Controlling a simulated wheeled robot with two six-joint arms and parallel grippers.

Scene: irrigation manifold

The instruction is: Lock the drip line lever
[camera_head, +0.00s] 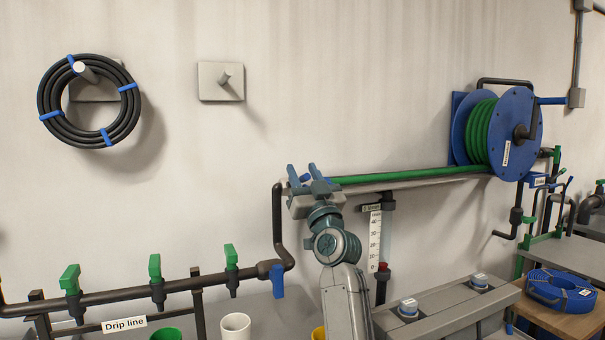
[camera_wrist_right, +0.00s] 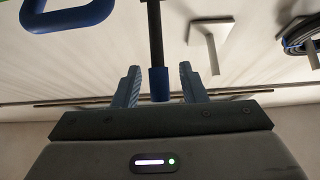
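The drip line pipe (camera_head: 110,296) runs along the lower left, with a "Drip line" label (camera_head: 124,324) below it. Several green-handled valves stand on it with their handles up. A blue lever (camera_head: 277,281) hangs down at the pipe's right end. My right gripper (camera_head: 310,178) is above and right of that lever, by the wall at the left end of the green hose (camera_head: 410,174). In the right wrist view its fingers (camera_wrist_right: 160,88) are apart, with a blue-ended dark rod (camera_wrist_right: 158,82) between them and gaps at both sides. My left gripper is out of view.
A hose reel (camera_head: 515,125) is on the wall at right, a black coil (camera_head: 92,132) hangs at left, and an empty peg (camera_head: 221,81) is between. Cups (camera_head: 235,327) stand below the pipe. A grey box (camera_head: 440,307) and a blue coil (camera_head: 562,291) are at lower right.

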